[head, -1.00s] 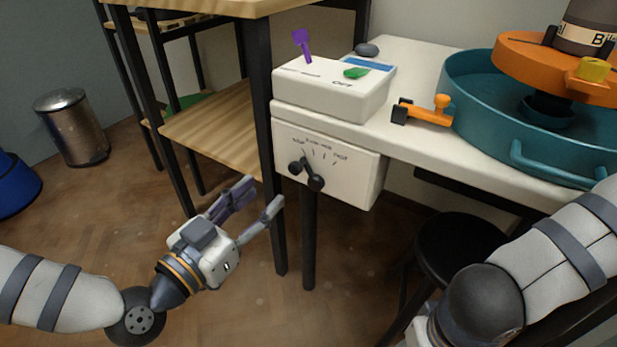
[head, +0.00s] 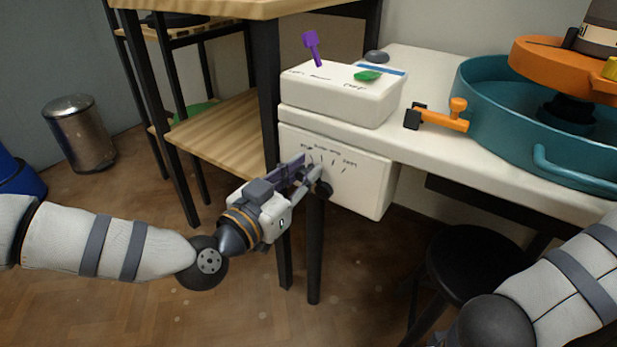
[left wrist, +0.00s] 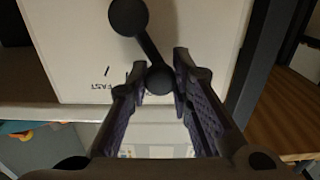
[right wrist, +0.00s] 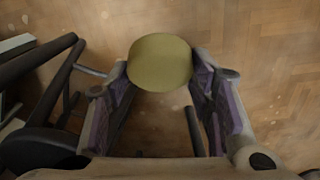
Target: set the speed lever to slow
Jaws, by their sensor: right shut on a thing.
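The speed lever is a black bar with a round knob at each end, on the front of the white control box (head: 350,185). Its lower-right knob (head: 325,189) shows in the head view; my left gripper (head: 310,167) hides the other end. In the left wrist view, the lever (left wrist: 147,48) slants between the fingers, its end knob between my open left fingertips (left wrist: 158,72). The panel appears upside down there, with FAST to the left of the knob. My right gripper (right wrist: 160,75) is shut on a round olive-yellow thing (right wrist: 160,62), over the floor.
A purple lever (head: 312,48) and green knob (head: 367,76) are on the white upper box. An orange clamp-like part (head: 440,119) and teal basin (head: 500,135) are on the white table. A black stool (head: 470,262) stands below. A wooden shelf (head: 225,140) stands left.

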